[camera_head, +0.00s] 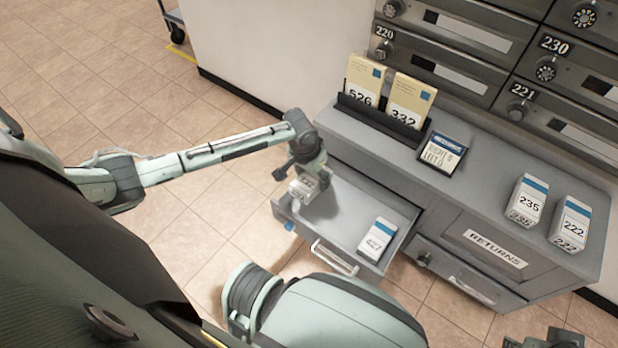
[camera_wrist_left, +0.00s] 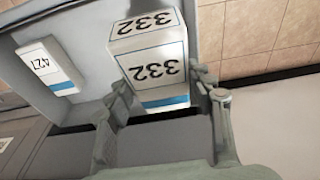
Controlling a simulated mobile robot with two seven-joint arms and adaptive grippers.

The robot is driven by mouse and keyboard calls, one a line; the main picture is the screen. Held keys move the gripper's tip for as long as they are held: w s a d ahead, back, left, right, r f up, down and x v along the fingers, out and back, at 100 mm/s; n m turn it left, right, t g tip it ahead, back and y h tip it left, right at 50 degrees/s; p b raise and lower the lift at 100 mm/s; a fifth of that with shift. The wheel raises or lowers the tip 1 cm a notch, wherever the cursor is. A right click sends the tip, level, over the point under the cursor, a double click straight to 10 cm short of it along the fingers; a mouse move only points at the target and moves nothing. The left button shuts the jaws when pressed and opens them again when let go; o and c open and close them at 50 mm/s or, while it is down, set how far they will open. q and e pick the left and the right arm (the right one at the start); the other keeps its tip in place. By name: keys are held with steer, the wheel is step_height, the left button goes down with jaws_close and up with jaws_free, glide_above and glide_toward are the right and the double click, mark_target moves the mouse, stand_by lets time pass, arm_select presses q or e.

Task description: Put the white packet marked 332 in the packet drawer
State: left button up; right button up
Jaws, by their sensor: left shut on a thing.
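My left gripper (camera_head: 303,184) is shut on the white packet marked 332 (camera_wrist_left: 148,60), which has a blue band. In the head view the packet (camera_head: 305,188) is partly hidden by the gripper and lies over the left end of the open drawer (camera_head: 345,203). I cannot tell whether it touches the drawer floor.
The grey counter bears a rack (camera_head: 380,122) with yellow envelopes 526 and 332, a dark sign (camera_head: 442,153), and white packets 235 (camera_head: 528,200) and 222 (camera_head: 569,224). A closed RETURNS front (camera_head: 495,248) is right of the drawer. The drawer's middle is clear.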

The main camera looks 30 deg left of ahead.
mark_target(308, 181)
arm_select(q)
steer(key=shift+w+f, duration=0.25)
steer(key=shift+f, duration=0.05)
steer(key=o, duration=1.3)
steer(key=r, duration=0.4)
steer(key=s+r, duration=0.1)
steer(key=r, duration=0.3)
steer(key=s+r, duration=0.1)
steer(key=r, duration=0.2)
steer(key=shift+s+a+r, duration=0.1)
steer(key=shift+a+r, duration=0.05)
steer(key=shift+r, duration=0.25)
